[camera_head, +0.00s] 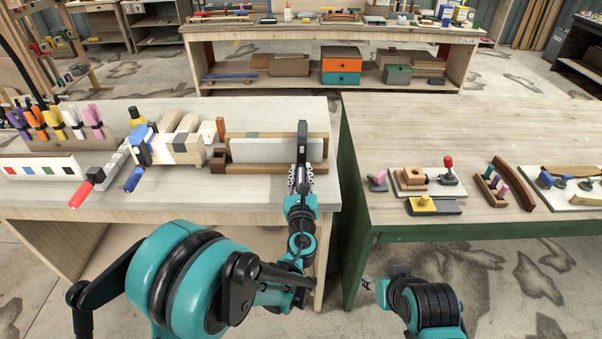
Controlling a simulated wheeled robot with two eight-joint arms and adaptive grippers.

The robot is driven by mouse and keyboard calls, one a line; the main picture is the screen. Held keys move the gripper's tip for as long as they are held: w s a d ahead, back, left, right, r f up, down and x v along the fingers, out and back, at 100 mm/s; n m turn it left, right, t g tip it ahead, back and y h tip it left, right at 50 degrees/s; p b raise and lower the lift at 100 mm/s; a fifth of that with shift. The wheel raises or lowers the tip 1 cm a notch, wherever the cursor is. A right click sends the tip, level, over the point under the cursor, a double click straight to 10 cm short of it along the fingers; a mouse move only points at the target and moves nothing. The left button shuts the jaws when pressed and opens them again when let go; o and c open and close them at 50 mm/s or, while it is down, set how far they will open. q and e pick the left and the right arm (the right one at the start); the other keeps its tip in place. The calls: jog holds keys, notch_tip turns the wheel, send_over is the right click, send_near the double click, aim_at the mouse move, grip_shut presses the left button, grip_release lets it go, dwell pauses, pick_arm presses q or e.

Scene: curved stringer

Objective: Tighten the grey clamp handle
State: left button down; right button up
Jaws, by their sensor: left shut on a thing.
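My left gripper (301,178) is at the right end of the wooden form with a white panel (270,150), on the left bench. It is shut on a dark grey upright bar (302,140), which looks like the grey clamp handle. The gripper hides the lower part of the bar, so I cannot tell how it joins the form. A clamp with a red handle (82,194) and one with a blue handle (134,179) lie to the left. My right gripper (369,283) shows only in small part, low in front of the right bench; its jaws are unclear.
Pale wood blocks (180,143) sit left of the form. Colored clamps (57,121) stand in a rack at far left. The right bench (440,125) holds small jigs, including a red-knobbed one (447,162); its back left area is clear. A gap separates the benches.

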pick_arm(q)
jog(key=shift+m, duration=0.7)
jog(key=c, duration=1.3)
grip_release()
jog(key=s, duration=1.2)
jog(key=shift+f, duration=0.3)
